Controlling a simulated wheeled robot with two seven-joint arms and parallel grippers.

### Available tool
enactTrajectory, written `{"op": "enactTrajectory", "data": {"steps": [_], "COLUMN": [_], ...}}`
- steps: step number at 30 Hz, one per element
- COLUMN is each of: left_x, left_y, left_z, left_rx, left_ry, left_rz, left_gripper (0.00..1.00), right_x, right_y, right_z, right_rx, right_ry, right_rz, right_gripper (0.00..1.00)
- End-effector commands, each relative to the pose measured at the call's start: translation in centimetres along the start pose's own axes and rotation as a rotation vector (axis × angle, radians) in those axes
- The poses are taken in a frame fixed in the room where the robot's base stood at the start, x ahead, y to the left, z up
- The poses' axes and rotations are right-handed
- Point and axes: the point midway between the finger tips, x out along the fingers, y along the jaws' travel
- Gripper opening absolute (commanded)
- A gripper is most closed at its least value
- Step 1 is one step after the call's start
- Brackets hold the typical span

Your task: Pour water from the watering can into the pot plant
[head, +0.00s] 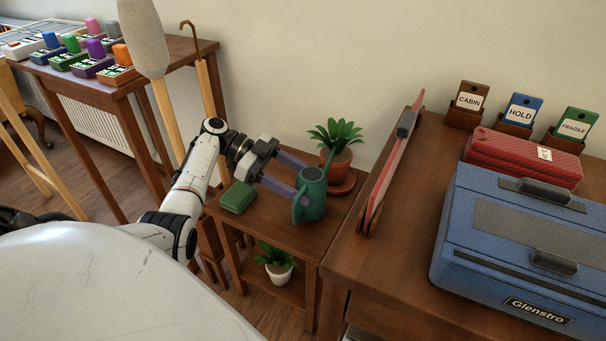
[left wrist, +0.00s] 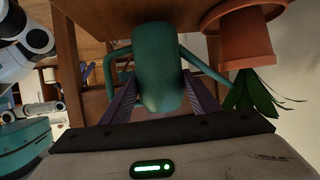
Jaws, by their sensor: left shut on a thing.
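The green watering can (head: 314,198) is near the right end of a small wooden side table and looks upright. I cannot tell whether its base touches the tabletop. My left gripper (head: 302,181) is shut on the can's body, one finger on each side. The left wrist view shows the can (left wrist: 157,58) between the purple fingers (left wrist: 158,97). The can's thin spout rises on the side towards the pot plant (head: 336,140). That leafy plant stands in a terracotta pot on a saucer (head: 344,187), just behind the can. Its pot (left wrist: 238,38) also shows in the left wrist view.
A green box (head: 238,197) lies on the side table left of the can. A white-potted plant (head: 278,265) stands on the lower shelf. At right, a desk (head: 355,265) holds an upright red panel (head: 392,160) and a blue case (head: 520,240).

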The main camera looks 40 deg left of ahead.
Motion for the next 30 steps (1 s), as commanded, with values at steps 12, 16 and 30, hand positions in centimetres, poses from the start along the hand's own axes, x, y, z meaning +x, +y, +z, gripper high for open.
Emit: {"op": "enactTrajectory", "data": {"steps": [12, 16, 30], "left_x": [-1.0, -1.1, -1.1], "left_y": [0.2, 0.3, 0.4], "left_z": [-2.2, -2.6, -2.6], "left_rx": [-0.142, -0.171, -0.187], "left_ry": [-0.02, -0.024, -0.028], "left_rz": [0.058, 0.069, 0.077], "left_gripper": [0.24, 0.24, 0.24], "right_x": [-2.0, -2.4, -2.5], "right_y": [0.6, 0.8, 0.9], "right_z": [-0.7, -0.7, -0.8], "right_rx": [0.025, 0.029, 0.031], "right_ry": [0.06, 0.076, 0.087], "right_rz": [0.037, 0.045, 0.049], "right_gripper": [0.68, 0.68, 0.68]}}
